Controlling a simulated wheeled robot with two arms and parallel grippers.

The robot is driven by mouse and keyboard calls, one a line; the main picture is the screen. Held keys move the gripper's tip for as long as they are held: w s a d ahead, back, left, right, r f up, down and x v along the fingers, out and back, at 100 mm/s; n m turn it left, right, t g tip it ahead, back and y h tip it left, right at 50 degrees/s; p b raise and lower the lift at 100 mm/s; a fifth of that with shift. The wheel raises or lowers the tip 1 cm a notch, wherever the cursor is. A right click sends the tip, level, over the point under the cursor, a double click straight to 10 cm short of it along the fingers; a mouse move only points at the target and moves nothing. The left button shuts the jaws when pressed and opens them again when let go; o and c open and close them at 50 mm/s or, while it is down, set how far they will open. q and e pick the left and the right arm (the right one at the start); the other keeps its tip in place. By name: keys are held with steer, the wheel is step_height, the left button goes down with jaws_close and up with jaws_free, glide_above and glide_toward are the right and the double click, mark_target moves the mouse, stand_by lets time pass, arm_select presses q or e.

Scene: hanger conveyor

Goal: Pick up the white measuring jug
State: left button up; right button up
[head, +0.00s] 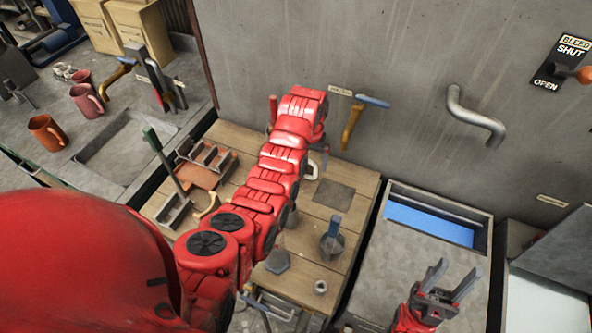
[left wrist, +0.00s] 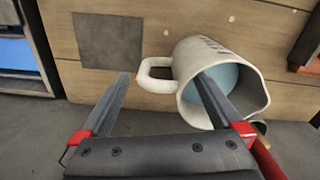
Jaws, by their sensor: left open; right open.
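The white measuring jug (left wrist: 214,80) stands on the wooden table, seen from above in the left wrist view with its pale blue inside showing. Its handle (left wrist: 150,76) points left, between the two fingers of my left gripper (left wrist: 164,82). That gripper is open. Its right finger overlaps the jug's mouth; I cannot tell whether it is inside or above it. My right gripper (head: 452,280) is open and empty at the lower right.
The table (head: 300,240) also holds a dark square plate (head: 334,195), a grey pot with a blue handle (head: 332,242) and a rack (head: 207,155).

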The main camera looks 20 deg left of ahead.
mark_target(309, 177)
arm_select(q)
steer(key=shift+s+a+f, duration=0.1)
steer(key=shift+s, duration=0.05)
steer(key=shift+f+p, duration=0.1)
steer(key=shift+p, duration=0.3)
steer(key=f+p, duration=0.2)
steer(key=f, duration=0.1)
steer(key=shift+d, duration=0.2)
steer(key=shift+a+f+p, duration=0.1)
steer(key=shift+f+p, duration=0.3)
steer(key=shift+f, duration=0.6)
steer(key=shift+c, duration=0.2)
jaws_close()
